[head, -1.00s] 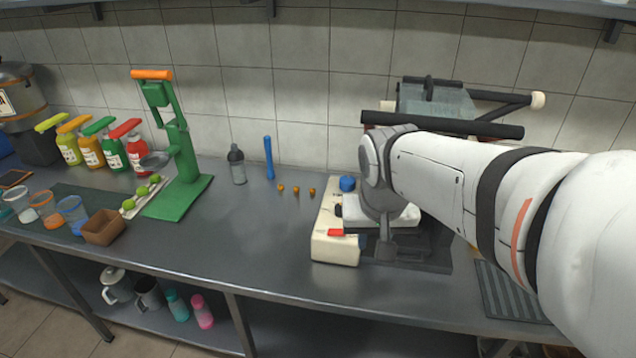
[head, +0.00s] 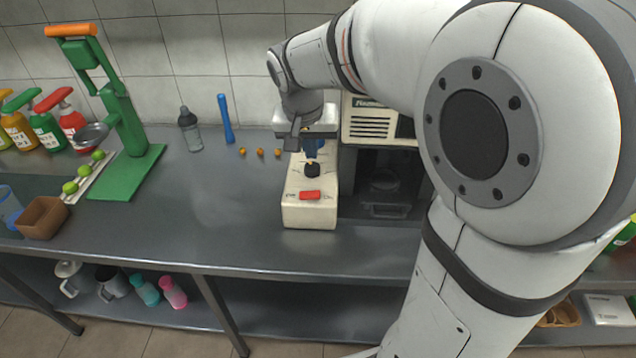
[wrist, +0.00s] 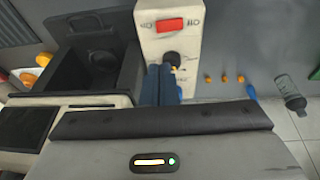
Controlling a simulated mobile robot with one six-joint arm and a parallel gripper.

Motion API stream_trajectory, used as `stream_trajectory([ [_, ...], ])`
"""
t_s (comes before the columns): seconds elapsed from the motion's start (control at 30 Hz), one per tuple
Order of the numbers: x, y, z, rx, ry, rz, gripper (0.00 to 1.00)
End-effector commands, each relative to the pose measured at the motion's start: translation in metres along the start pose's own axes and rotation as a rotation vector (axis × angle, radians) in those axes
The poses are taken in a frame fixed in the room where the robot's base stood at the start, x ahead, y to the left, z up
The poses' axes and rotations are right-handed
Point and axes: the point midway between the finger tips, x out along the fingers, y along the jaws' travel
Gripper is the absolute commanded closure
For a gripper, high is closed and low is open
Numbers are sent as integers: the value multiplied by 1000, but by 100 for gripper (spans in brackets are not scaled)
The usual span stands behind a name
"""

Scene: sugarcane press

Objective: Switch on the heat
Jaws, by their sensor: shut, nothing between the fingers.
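A cream control panel (head: 309,213) stands on the counter with a red rocker switch (head: 310,195) on its front part and a black knob (head: 312,170) behind it. In the wrist view the red switch (wrist: 170,25) and black knob (wrist: 172,58) show near the top centre. My gripper (head: 314,147) is over the panel, just behind the knob. In the wrist view its blue fingers (wrist: 163,83) are shut and empty, their tips close to the knob. I cannot tell whether they touch it. The switch's setting is too small to tell.
A machine with a dark open bay (head: 384,185) stands right of the panel. Several small orange pieces (head: 260,152), a blue stick (head: 226,119) and a grey bottle (head: 190,130) are to the left. A green press (head: 125,145) is farther left. Counter in front is clear.

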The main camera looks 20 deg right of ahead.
Motion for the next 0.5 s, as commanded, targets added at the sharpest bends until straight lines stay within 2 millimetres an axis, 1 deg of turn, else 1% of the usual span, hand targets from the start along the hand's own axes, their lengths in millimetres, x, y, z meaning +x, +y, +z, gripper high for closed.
stream_trajectory([
  [0.17, 25, -1, 1, -3, -4, 1, 100],
  [0.5, 97, -1, 2, -5, -5, 1, 100],
])
